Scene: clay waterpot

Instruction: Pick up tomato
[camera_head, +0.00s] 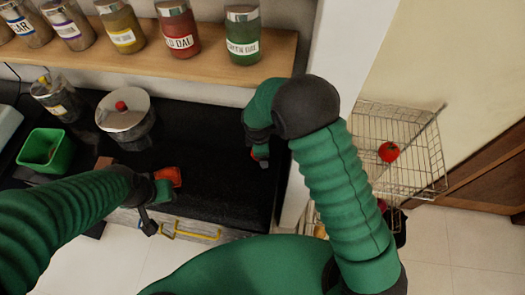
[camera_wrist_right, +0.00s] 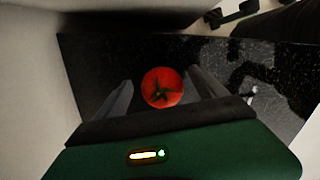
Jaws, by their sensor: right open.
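A red tomato (camera_wrist_right: 162,88) with a dark green stem shows in the right wrist view, against the black countertop (camera_wrist_right: 95,65). My right gripper (camera_wrist_right: 160,92) is open, with one finger on each side of the tomato and a visible gap at each side. In the head view my right gripper (camera_head: 262,158) is over the right part of the counter, and only a sliver of red shows beside it. Another tomato (camera_head: 388,151) lies in a wire basket (camera_head: 420,165) at the right. My left gripper (camera_head: 150,220) is low at the counter's front edge; its fingers are unclear.
An orange-red object (camera_head: 168,176) lies by my left gripper. A shelf (camera_head: 200,65) with several jars runs above. A white wall edge (camera_head: 335,60) stands right of my right gripper.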

